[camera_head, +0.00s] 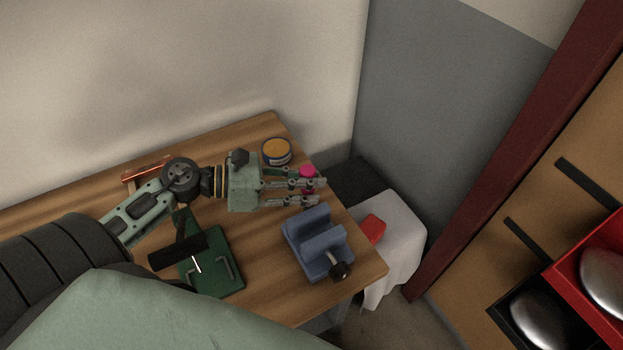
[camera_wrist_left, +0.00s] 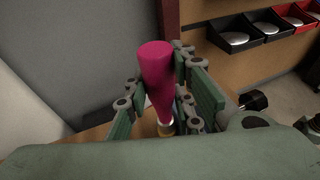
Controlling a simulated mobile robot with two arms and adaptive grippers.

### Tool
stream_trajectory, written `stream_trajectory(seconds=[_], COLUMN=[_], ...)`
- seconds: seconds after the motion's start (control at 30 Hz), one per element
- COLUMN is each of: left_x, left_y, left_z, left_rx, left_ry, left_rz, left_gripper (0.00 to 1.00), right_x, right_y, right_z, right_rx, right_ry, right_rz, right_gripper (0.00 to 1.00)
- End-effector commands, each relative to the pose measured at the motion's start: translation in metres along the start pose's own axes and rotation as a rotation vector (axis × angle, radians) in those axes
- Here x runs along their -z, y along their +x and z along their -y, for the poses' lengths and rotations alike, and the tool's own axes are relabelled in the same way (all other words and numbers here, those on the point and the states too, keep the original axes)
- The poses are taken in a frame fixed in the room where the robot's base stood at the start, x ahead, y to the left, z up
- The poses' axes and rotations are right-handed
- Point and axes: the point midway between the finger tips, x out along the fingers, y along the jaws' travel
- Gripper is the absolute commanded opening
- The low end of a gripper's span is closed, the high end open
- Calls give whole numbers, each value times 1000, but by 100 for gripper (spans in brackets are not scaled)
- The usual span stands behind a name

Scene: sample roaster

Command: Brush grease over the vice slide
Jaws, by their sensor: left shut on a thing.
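My left gripper (camera_head: 311,184) is shut on a brush with a magenta handle (camera_head: 307,171), over the right part of the wooden bench. In the left wrist view the brush handle (camera_wrist_left: 157,80) stands between the green fingers, its top towards the camera, with a pale ferrule below; the bristle end is mostly hidden. The blue vice (camera_head: 306,236) stands near the bench's right edge, just below the gripper in the head view, apart from it. A round tin with an orange-yellow top (camera_head: 276,148) stands behind the gripper. My right gripper is not in view.
A green plate (camera_head: 228,282) with hex keys lies left of the vice. A wooden rack with a reddish rod (camera_head: 147,169) stands at the bench's back. Beyond the right edge, a white cloth (camera_head: 402,228) carries a red item (camera_head: 374,229). Bins (camera_head: 590,262) hang far right.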

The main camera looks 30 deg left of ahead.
Motion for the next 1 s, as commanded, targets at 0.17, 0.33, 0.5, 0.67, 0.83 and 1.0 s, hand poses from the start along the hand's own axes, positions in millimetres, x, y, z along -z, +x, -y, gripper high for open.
stream_trajectory(seconds=[0.17, 0.33, 0.5, 0.67, 0.83, 1.0], left_x=[4, 7, 7, 10, 14, 15], left_y=[-11, -23, -28, -37, -49, -54], left_z=[4, 8, 10, 13, 18, 20], left_rx=[-1, -1, -1, -1, -1, 0], left_ry=[-4, -4, -2, -2, -3, -1], left_rz=[-1, -1, 0, -1, -1, -1], left_gripper=[0, 0, 0, 0, 0, 0], right_x=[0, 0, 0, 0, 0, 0], right_y=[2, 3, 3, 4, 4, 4], right_z=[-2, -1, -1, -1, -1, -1], right_rx=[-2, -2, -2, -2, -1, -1], right_ry=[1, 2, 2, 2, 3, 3], right_rz=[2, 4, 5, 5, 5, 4], right_gripper=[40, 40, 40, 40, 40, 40])
